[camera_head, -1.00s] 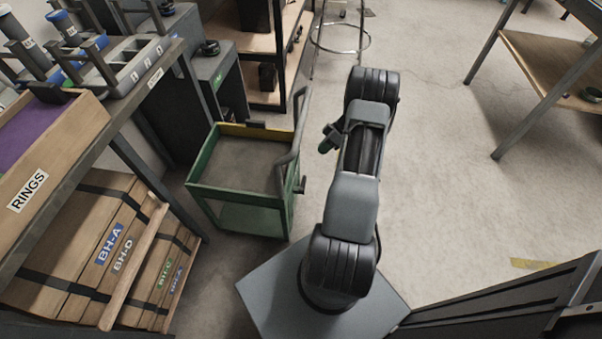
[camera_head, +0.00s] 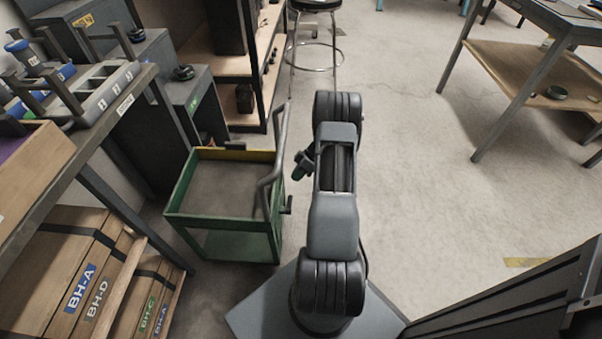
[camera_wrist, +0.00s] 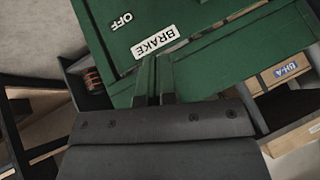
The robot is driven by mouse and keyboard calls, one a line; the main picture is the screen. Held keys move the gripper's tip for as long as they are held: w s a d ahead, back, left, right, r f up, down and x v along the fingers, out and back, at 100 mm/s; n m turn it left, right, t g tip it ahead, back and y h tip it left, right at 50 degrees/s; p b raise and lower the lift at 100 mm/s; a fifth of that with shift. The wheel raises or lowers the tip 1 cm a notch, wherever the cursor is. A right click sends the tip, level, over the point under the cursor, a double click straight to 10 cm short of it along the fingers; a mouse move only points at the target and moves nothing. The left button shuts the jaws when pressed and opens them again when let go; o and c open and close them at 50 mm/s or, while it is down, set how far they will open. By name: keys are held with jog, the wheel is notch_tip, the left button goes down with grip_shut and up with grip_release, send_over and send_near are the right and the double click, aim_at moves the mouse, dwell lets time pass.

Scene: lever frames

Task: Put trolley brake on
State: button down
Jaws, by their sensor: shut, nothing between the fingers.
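The green trolley (camera_head: 250,248) stands left of my arm, with a grey bent push handle (camera_head: 267,185) on its right side. A small dark lever (camera_head: 288,204) sticks out of that side. In the wrist view the trolley's green side panel (camera_wrist: 235,62) fills much of the picture, with a white BRAKE label (camera_wrist: 155,42) and the word OFF (camera_wrist: 121,21), both upside down. My gripper (camera_wrist: 155,82) is shut and empty, its fingers in front of the panel just below the BRAKE label. I cannot tell whether they touch it. The lever is not clearly visible there.
A workbench (camera_head: 108,118) with long boxes (camera_head: 70,275) beneath stands left of the trolley. A shelf unit (camera_head: 225,60) and a round stool (camera_head: 316,45) stand behind. A table (camera_head: 500,70) is at the upper right.

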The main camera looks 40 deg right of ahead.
jog(key=b, duration=0.1)
send_over(291, 196)
jog(key=f, duration=0.4)
jog(key=shift+w+d+f, duration=0.15)
jog(key=shift+w, duration=0.25)
jog(key=f, duration=0.1)
jog(key=s+f+b, duration=0.1)
jog(key=shift+f, duration=0.3)
jog(key=shift+s+a+f, duration=0.25)
jog(key=shift+f, duration=0.25)
jog(key=shift+f+b, duration=0.1)
jog(key=shift+b, duration=0.2)
